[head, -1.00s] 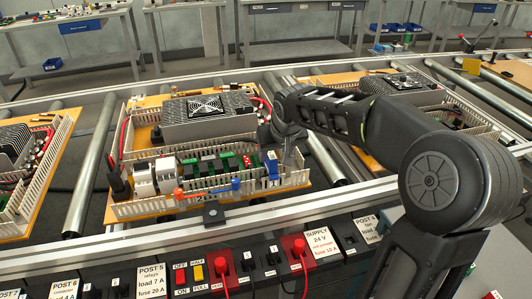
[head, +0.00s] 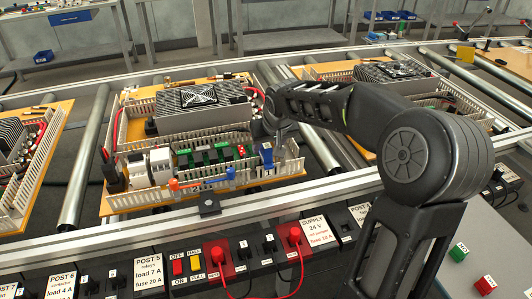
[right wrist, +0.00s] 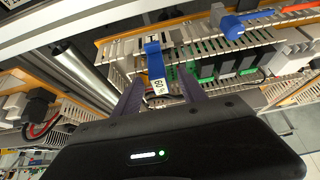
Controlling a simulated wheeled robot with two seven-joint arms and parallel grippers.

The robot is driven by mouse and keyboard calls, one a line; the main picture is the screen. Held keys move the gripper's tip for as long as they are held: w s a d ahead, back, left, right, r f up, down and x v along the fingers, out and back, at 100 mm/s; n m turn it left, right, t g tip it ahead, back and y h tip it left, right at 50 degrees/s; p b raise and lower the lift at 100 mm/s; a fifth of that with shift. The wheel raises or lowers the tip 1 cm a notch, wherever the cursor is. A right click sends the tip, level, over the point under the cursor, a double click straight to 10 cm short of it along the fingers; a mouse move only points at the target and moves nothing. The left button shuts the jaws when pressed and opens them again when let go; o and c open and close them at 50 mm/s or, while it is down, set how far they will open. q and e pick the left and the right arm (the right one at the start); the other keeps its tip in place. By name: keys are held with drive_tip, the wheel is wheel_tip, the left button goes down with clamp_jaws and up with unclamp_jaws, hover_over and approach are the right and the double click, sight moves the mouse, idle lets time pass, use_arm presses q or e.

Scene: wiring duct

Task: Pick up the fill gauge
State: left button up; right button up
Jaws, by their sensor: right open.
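The fill gauge (head: 266,156) is a small blue upright piece standing in the front right part of the slotted wiring duct (head: 240,180) on the middle board. In the right wrist view the gauge (right wrist: 154,62) shows a blue body and a white label reading 60. My right gripper (right wrist: 163,95) is open, with one finger on each side of the gauge in that view. In the head view the right gripper (head: 271,145) is right at the gauge, and its fingers are partly hidden. Contact cannot be told. My left gripper is not in view.
An orange-and-blue piece (head: 203,182) lies at the duct's front edge, left of the gauge. Behind are green terminals (head: 213,155) and a fan-topped power supply (head: 200,105). A front rail (head: 130,243) and a control strip with red plugs (head: 295,236) lie nearer me.

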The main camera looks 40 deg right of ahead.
sight(266, 152)
drive_tip(key=x, duration=0.5)
drive_tip(key=shift+d+f, duration=0.1)
drive_tip(key=shift+d, duration=0.05)
drive_tip(key=shift+c, duration=0.6)
clamp_jaws()
